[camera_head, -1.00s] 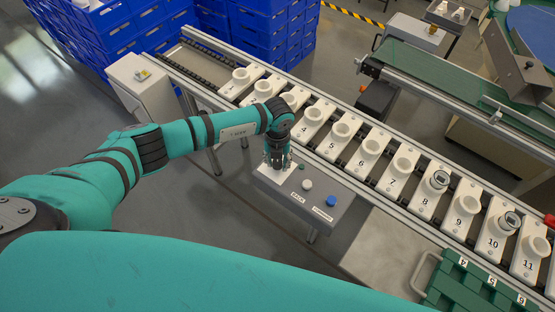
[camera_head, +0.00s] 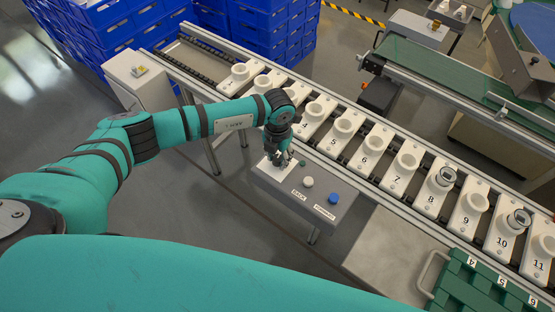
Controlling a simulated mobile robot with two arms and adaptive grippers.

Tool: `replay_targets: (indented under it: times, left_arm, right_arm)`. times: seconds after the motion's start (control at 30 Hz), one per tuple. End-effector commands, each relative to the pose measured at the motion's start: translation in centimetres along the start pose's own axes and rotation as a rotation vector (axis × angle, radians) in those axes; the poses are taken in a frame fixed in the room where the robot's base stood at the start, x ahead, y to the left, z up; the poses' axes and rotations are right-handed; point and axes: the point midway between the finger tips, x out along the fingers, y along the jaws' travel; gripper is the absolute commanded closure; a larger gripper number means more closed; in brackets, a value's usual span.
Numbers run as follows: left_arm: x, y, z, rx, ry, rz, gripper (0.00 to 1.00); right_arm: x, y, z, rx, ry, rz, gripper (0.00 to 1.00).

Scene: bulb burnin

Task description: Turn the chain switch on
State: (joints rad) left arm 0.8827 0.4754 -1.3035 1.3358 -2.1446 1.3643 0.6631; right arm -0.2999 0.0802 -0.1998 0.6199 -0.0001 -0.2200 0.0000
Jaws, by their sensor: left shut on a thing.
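A grey control box (camera_head: 322,212) stands beside the conveyor. On its top are a white button (camera_head: 308,182), labelled BACK, and a blue button (camera_head: 333,198) with its own label. A white plate (camera_head: 266,172) lies at the box's left end, with a small green light (camera_head: 302,162) near it. My left gripper (camera_head: 279,160) points down over this plate and is shut on the switch there. The switch is mostly hidden by the fingers, so its position cannot be told. My right gripper is not in view.
A conveyor with numbered white socket carriers (camera_head: 403,162) runs behind the box; carriers 8 and 10 hold bulbs. A green crate (camera_head: 470,285) sits at lower right. Blue crates (camera_head: 270,40) are stacked at the back. A green belt (camera_head: 430,68) lies beyond.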

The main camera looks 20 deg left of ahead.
Motion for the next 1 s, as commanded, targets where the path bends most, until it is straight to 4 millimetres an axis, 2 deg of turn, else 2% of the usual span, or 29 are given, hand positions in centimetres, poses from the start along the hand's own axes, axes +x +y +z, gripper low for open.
replay_targets:
  times: [0.03,0.6,1.0]
  left_arm:
    - [0.3,0.0,0.1,0.046,-0.005,0.0,1.0]
    - [0.3,0.0,0.1,0.566,-0.005,0.001,1.0]
    - [0.1,-0.1,0.1,0.778,-0.003,0.0,1.0]
  right_arm:
    - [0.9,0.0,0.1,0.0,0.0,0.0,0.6]
    - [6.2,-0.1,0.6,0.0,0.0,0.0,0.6]
    - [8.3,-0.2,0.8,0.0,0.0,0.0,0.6]
